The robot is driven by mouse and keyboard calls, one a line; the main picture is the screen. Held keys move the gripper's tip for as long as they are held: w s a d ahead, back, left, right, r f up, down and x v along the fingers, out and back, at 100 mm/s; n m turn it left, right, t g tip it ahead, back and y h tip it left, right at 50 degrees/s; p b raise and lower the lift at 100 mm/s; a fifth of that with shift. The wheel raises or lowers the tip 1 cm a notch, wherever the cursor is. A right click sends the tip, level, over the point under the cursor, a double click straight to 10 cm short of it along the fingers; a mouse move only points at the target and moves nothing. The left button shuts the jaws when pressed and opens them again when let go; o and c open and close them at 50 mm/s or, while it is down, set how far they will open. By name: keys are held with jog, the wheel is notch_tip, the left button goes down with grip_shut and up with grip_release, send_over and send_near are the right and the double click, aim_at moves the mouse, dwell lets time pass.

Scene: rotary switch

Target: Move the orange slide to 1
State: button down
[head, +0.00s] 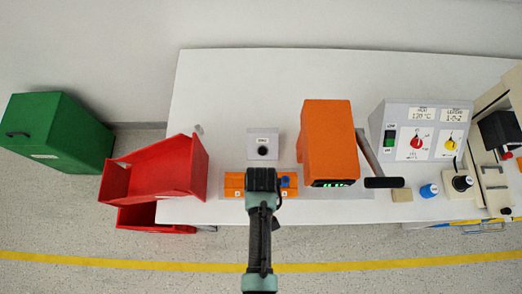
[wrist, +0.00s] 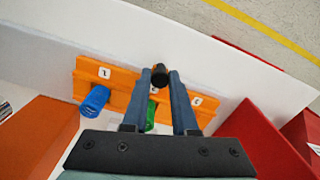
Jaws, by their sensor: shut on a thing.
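The orange slide unit (head: 234,182) is a long orange block near the table's front edge. In the wrist view the orange slide (wrist: 124,84) carries white number labels, with 1 (wrist: 105,73) at the left end. A blue knob (wrist: 95,99) stands at that end and also shows in the head view (head: 286,181). A green piece (wrist: 151,112) shows between my fingers. My gripper (wrist: 161,78) points down over the middle of the slide and is shut on a dark knob (wrist: 161,74). In the head view my gripper (head: 262,181) hides the slide's middle.
A grey box with a black button (head: 263,151) stands behind the slide. An orange device (head: 328,140) with a green display stands to the right, with a dark lever (head: 383,183) beside it. A red bin (head: 155,170) is at the left. A control panel (head: 420,135) stands farther right.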

dwell(0.3)
jog(key=d, duration=0.4)
jog(key=shift+d, duration=0.2)
jog(key=c, duration=0.7)
grip_release()
notch_tip(320, 180, up, 13)
